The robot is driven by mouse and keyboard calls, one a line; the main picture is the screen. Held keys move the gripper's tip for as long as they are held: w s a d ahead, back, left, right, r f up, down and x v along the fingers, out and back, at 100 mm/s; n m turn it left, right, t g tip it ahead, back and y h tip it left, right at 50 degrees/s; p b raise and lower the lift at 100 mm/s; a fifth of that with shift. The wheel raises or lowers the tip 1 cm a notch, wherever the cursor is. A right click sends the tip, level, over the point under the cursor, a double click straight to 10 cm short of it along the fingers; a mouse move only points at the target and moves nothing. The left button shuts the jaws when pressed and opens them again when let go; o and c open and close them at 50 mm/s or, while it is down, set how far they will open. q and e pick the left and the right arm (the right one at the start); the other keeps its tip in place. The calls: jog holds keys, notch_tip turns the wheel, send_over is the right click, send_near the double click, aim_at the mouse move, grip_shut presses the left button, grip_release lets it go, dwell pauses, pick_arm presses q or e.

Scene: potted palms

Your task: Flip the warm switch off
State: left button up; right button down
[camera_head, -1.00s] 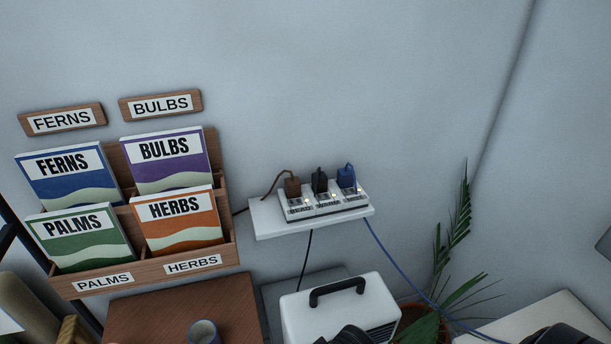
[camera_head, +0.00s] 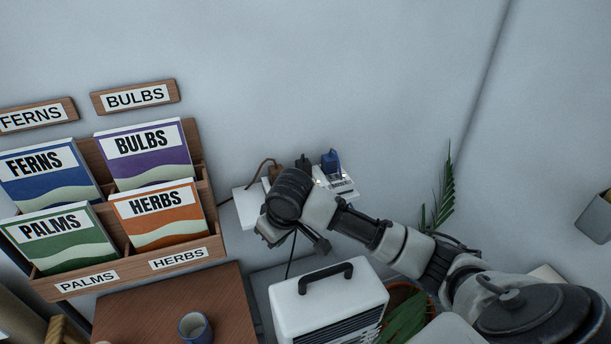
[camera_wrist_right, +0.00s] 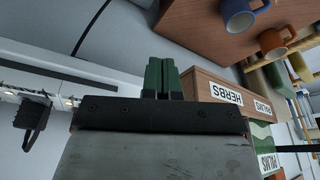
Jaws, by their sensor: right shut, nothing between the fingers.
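A white power strip (camera_head: 340,183) with small lit switches sits on a white wall shelf (camera_head: 246,206). Brown, black and blue plugs stand in it, the blue plug (camera_head: 331,160) at its right end. My right arm covers the strip's front and left part in the head view. I cannot read which switch is the warm one. My right gripper (camera_wrist_right: 160,78) is shut and empty, its green fingers together in the right wrist view. That view shows part of the strip (camera_wrist_right: 66,100) at left, apart from the fingers, with a black plug (camera_wrist_right: 33,115). My left gripper is not in view.
A white heater (camera_head: 328,298) with a black handle stands below the shelf. A wooden seed-packet rack (camera_head: 205,250) is at left, above a brown table (camera_head: 150,305) with a blue mug (camera_head: 195,327). A palm (camera_head: 440,200) grows at right.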

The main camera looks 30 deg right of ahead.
jog(key=w+d+r+m, duration=0.2)
jog(key=w+d+r, duration=0.1)
jog(key=d+r, duration=0.4)
jog(key=w+d+r+m+h, duration=0.1)
jog(key=w+d+r+m, duration=0.2)
jog(key=d+r, duration=0.4)
notch_tip(320, 180, up, 3)
jog(key=shift+w+d+r, duration=0.1)
jog(key=shift+w+d, duration=0.2)
jog(key=shift+w, duration=0.15)
jog(key=p+x, duration=0.1)
jog(key=x, duration=0.5)
jog(key=p+x, duration=0.1)
jog(key=x, duration=0.5)
jog(key=shift+s+a, duration=0.15)
jog(key=shift+s, duration=0.05)
jog(key=shift+a+f+p, duration=0.1)
jog(key=shift+f+p, duration=0.2)
jog(key=shift+f, duration=0.75)
